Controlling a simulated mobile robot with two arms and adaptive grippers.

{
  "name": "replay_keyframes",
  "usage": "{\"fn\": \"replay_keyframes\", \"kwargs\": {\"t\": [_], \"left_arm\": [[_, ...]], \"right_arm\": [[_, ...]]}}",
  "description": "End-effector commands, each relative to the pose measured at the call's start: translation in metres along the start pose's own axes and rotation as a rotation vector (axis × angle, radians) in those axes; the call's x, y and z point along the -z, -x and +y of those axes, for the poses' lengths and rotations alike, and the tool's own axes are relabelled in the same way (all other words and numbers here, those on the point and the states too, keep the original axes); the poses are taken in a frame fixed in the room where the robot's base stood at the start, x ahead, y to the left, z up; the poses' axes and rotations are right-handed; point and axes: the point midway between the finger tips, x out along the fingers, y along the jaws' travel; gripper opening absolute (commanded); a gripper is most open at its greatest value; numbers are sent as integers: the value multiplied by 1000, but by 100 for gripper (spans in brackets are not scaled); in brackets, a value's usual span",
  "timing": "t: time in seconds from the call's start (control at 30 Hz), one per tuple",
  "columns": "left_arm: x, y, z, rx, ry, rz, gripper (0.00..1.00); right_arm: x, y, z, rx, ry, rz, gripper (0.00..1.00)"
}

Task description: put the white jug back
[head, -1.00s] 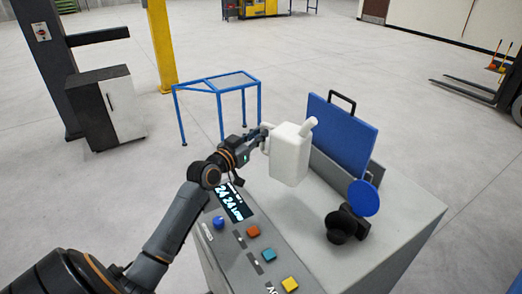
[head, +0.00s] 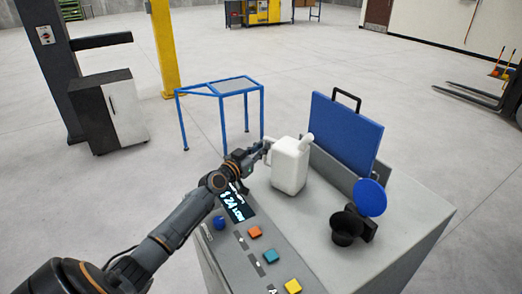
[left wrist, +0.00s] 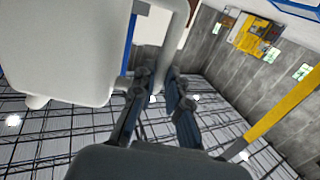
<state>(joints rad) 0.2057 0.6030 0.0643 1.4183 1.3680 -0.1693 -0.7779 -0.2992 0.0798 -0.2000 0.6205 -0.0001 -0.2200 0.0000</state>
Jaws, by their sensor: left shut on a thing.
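The white jug (head: 289,168) is upright over the grey top of the machine (head: 320,215), in front of the blue panel. Its spout points up to the right and its handle is on the left side. My left gripper (head: 265,151) is shut on the jug's handle. In the left wrist view the jug's white body (left wrist: 65,50) fills the upper left, and the fingers (left wrist: 165,85) are at the handle (left wrist: 178,30). I cannot tell whether the jug's base touches the machine top. My right gripper is out of view.
A blue panel with a black handle (head: 345,132) stands open behind the jug. A black cup-shaped port (head: 345,228) with a round blue lid (head: 370,197) is to the right. Buttons line the front left edge. A blue frame stand (head: 219,88) is on the floor behind.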

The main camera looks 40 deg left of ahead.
Motion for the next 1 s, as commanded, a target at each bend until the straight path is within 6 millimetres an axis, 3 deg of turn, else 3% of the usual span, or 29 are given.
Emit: {"fn": "replay_keyframes", "kwargs": {"t": [0.23,0.27,0.37,0.77,1.0], "left_arm": [[-2,0,0,0,0,4,0],[-4,0,0,-1,-2,0,16],[-2,0,0,-1,-1,0,36],[3,0,0,-1,1,0,37],[-1,32,1,-2,-2,-3,37]], "right_arm": [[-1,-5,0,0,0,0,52],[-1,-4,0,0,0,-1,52],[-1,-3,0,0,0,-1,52],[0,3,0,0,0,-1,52],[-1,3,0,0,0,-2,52]]}}
